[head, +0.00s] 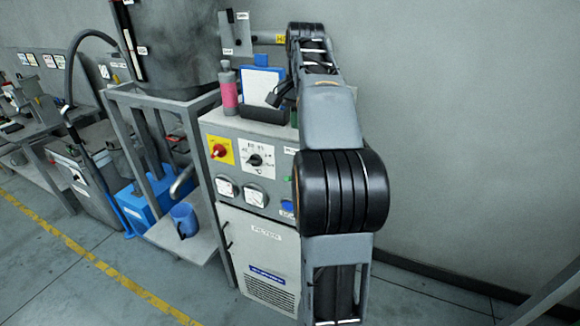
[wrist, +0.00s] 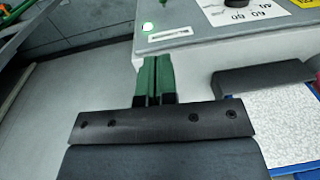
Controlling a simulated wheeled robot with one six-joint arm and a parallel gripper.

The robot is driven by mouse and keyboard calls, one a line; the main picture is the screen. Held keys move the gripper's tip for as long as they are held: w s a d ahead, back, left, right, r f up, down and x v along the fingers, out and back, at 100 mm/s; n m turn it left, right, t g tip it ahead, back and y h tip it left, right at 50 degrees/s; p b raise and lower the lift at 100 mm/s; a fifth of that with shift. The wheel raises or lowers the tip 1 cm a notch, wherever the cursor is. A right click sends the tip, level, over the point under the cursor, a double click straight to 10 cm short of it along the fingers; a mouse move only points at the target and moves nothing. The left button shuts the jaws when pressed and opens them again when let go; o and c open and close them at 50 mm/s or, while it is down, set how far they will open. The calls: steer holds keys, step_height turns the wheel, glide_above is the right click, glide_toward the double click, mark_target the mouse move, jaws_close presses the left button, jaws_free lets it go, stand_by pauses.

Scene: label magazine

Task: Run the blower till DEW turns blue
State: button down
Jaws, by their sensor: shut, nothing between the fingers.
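My gripper (wrist: 152,78) shows in the wrist view with its two green fingers together and nothing between them. The fingertips are just short of a grey panel in that picture; I see no contact. I cannot read DEW or blower on any label.
The panel also has a red switch on yellow (head: 219,151), a black knob on a white dial (head: 255,159) and two gauges (head: 227,187). A pink bottle (head: 229,92) and black tray (head: 264,114) stand on top.

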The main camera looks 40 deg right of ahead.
steer(key=b, duration=0.1)
glide_above(290, 177)
steer(key=d, duration=0.2)
step_height(290, 177, down, 10)
steer(key=shift+w+a+f, duration=0.1)
steer(key=shift+a+f, duration=0.45)
steer(key=shift+f, duration=0.2)
steer(key=shift+a+f, duration=0.45)
steer(key=shift+f, duration=0.2)
